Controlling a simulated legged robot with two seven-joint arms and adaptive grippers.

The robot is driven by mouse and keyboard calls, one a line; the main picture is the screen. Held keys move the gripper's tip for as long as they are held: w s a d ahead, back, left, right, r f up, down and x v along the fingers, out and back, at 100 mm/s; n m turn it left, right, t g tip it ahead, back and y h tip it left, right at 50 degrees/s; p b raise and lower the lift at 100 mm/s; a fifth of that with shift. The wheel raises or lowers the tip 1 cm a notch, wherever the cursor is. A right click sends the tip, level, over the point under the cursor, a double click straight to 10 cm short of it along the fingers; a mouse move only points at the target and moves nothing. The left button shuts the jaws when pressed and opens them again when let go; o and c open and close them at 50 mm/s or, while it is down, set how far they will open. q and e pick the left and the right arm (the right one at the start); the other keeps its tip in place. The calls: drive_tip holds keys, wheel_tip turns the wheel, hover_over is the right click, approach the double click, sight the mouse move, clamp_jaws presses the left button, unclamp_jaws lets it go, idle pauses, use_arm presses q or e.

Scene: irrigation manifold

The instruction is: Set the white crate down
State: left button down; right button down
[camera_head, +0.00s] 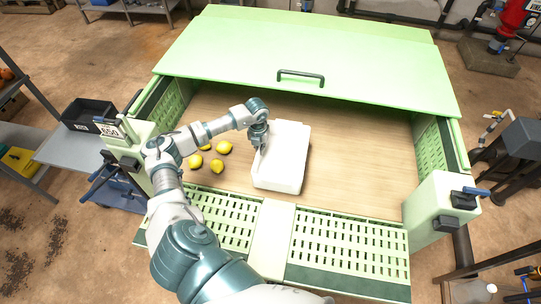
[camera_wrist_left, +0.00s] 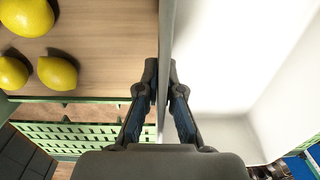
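The white crate (camera_head: 283,160) is an open box inside the green bin, over its wooden floor (camera_head: 350,150). My left gripper (camera_head: 261,143) is at the crate's left wall. In the left wrist view, its fingers (camera_wrist_left: 163,95) are on either side of the thin wall, shut on it. The crate's white inside (camera_wrist_left: 215,60) shows to the right of the fingers. I cannot tell whether the crate's underside touches the wooden floor. My right gripper is not in view.
Several lemons (camera_head: 216,166) lie left of the crate and also show in the left wrist view (camera_wrist_left: 58,73). The wooden floor right of the crate is clear. A slotted green ledge (camera_head: 340,250) borders the front, and a green lid (camera_head: 310,50) with a handle covers the back.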

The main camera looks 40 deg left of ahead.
sight(261, 158)
use_arm(q)
drive_tip(key=shift+f, duration=0.8)
drive_tip(key=shift+d+f+p, duration=0.15)
drive_tip(key=shift+f+p, duration=0.2)
drive_tip(key=shift+f, duration=1.4)
drive_tip(key=shift+f, duration=0.1)
drive_tip(key=c, duration=1.3)
unclamp_jaws()
drive_tip(key=shift+f, duration=0.1)
drive_tip(key=r+b, duration=0.1)
drive_tip(key=r, duration=1.1)
drive_tip(key=shift+a+r, duration=0.15)
drive_tip(key=shift+a, duration=0.05)
drive_tip(key=shift+s, duration=0.15)
